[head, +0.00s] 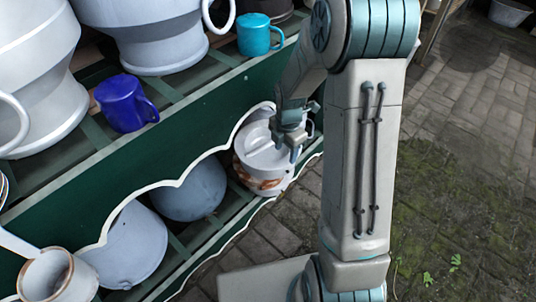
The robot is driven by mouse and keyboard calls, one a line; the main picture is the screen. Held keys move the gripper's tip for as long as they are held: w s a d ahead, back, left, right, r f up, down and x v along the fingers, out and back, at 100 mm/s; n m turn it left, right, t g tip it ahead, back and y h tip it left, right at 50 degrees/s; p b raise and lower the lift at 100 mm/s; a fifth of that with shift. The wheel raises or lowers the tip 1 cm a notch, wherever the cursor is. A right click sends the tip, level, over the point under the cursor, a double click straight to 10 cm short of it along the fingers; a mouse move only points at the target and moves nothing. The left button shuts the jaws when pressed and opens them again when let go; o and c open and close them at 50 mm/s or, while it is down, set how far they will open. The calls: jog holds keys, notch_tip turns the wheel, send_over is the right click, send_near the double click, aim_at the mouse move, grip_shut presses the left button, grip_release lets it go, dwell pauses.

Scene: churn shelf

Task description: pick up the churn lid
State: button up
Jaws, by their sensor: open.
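A white lidded churn (264,176) stands at the right end of the lower shelf, with brown patches low on its side. Its white churn lid (262,148) sits on top, with a raised bar across it. My gripper (293,148) is at the right part of the lid, pointing down, with its fingers apart. I cannot tell whether the fingers touch the lid. My wrist hides part of the lid's right side and the churn's far edge.
The green shelf (186,135) with scalloped white trim overhangs the churn. Blue mug (125,103), teal mug (259,35) and large grey churns (152,35) stand above. Grey bowls (186,190) lie on the lower shelf. Paved floor (460,150) at right is open.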

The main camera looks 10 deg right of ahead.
aim_at(286, 159)
jog(key=shift+s+f+b, duration=0.2)
jog(key=shift+f+b, duration=0.55)
jog(key=shift+f, duration=0.65)
jog(key=shift+s+f+b, duration=0.15)
jog(key=shift+f+b, duration=0.6)
jog(key=shift+f, duration=0.6)
jog(key=shift+r, duration=0.1)
jog(key=shift+c, duration=0.2)
grip_shut()
